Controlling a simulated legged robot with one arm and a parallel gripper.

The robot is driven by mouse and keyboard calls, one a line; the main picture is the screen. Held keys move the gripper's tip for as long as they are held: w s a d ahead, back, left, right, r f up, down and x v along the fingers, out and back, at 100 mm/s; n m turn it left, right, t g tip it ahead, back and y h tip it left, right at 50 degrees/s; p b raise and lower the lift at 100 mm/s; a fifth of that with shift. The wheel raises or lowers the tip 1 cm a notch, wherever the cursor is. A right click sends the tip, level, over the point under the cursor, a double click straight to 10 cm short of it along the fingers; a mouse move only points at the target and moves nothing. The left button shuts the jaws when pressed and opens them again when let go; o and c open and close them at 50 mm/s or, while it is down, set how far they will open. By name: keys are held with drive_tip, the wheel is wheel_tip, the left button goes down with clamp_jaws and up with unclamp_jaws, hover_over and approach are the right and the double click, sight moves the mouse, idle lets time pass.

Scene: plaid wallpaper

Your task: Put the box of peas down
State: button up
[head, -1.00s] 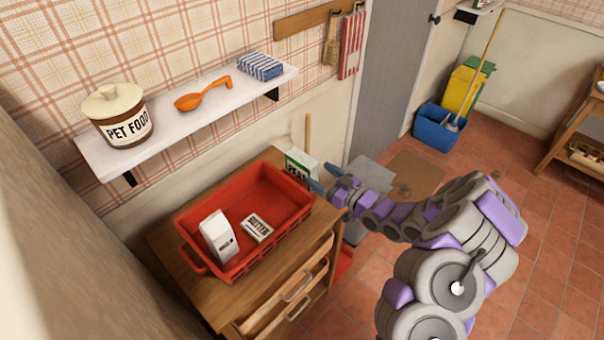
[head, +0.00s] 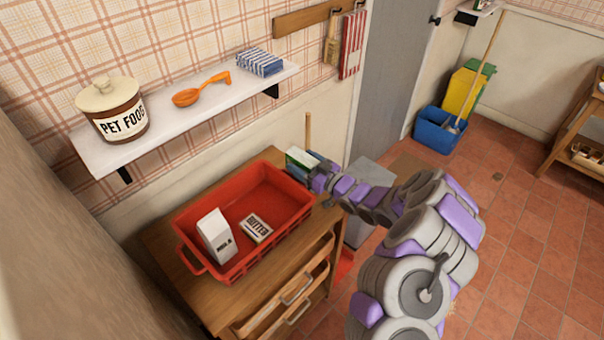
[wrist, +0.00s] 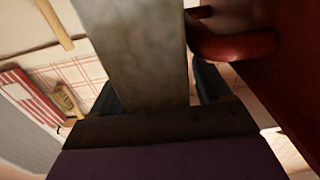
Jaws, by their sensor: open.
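The box of peas (head: 299,157), white and green, stands at the back right of the wooden dresser, just beyond the red crate. Its front and base are mostly hidden by my gripper (head: 310,166) in the head view. The gripper's dark blue fingers are open, one on each side of the box. In the wrist view, a greyish panel (wrist: 145,50), which looks like the box up close, fills the space between the fingers. I cannot tell whether the fingers touch it.
The red crate (head: 187,222) holds a milk carton (head: 215,236) and a butter pack (head: 256,228), close beside my gripper.

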drive_tip(key=shift+w+a, duration=0.15)
drive_tip(key=shift+a, duration=0.1)
drive_tip(key=shift+c, duration=0.4)
drive_tip(key=c, duration=1.2)
drive_tip(key=shift+c, duration=0.2)
drive_tip(key=shift+r, duration=0.15)
